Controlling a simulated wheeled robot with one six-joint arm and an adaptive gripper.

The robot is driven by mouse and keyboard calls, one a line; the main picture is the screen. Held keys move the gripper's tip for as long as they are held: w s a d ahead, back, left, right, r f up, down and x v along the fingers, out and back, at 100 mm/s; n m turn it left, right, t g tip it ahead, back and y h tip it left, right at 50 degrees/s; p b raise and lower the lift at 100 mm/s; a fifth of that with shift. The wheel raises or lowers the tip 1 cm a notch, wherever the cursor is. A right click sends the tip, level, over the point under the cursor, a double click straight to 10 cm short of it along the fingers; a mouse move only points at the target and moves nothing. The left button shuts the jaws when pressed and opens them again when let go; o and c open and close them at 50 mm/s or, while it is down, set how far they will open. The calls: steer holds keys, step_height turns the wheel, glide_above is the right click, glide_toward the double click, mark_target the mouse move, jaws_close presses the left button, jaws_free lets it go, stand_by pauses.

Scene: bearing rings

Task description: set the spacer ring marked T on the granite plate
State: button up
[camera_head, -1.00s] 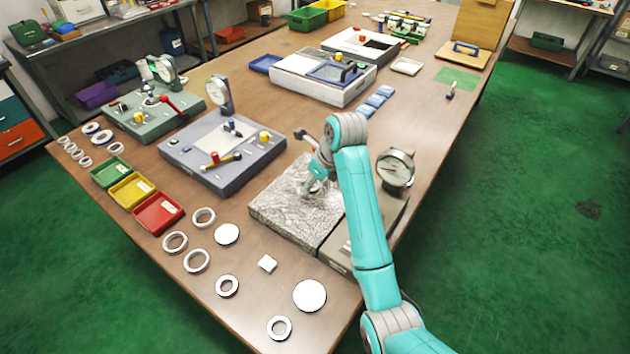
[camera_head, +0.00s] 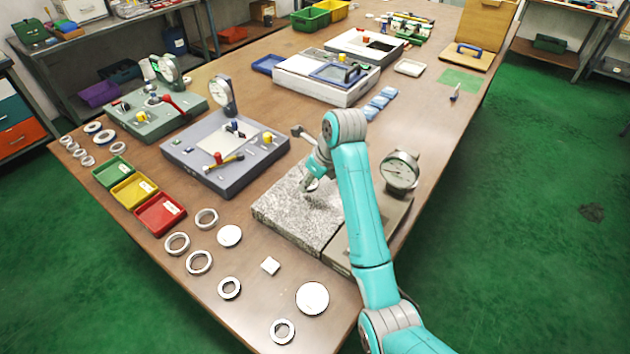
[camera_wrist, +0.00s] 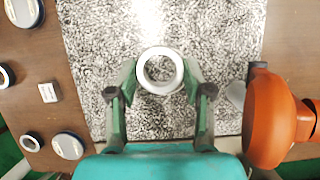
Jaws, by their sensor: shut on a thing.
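The granite plate (camera_head: 283,212) is a speckled grey slab near the table's front right edge; it fills the middle of the wrist view (camera_wrist: 215,40). In the wrist view my gripper (camera_wrist: 160,75) is shut on a pale metal ring (camera_wrist: 160,52), with one finger on each side of it. The ring is over the plate; whether it touches the surface I cannot tell. No T mark can be read on it. In the head view my gripper (camera_head: 309,187) is low over the plate and the ring is mostly hidden by it.
A dial gauge (camera_head: 400,170) stands close right of the plate. Several loose rings (camera_head: 199,262), pale discs (camera_head: 312,298) and a small white block (camera_head: 270,265) lie to the left and front. Red, yellow and green trays (camera_head: 160,214) stand farther left.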

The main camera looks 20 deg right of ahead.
steer(key=shift+s+d, duration=0.4)
steer(key=shift+d, duration=0.3)
stand_by(0.6)
steer(key=shift+f, duration=0.3)
steer(key=o, duration=1.3)
steer(key=shift+r, duration=0.1)
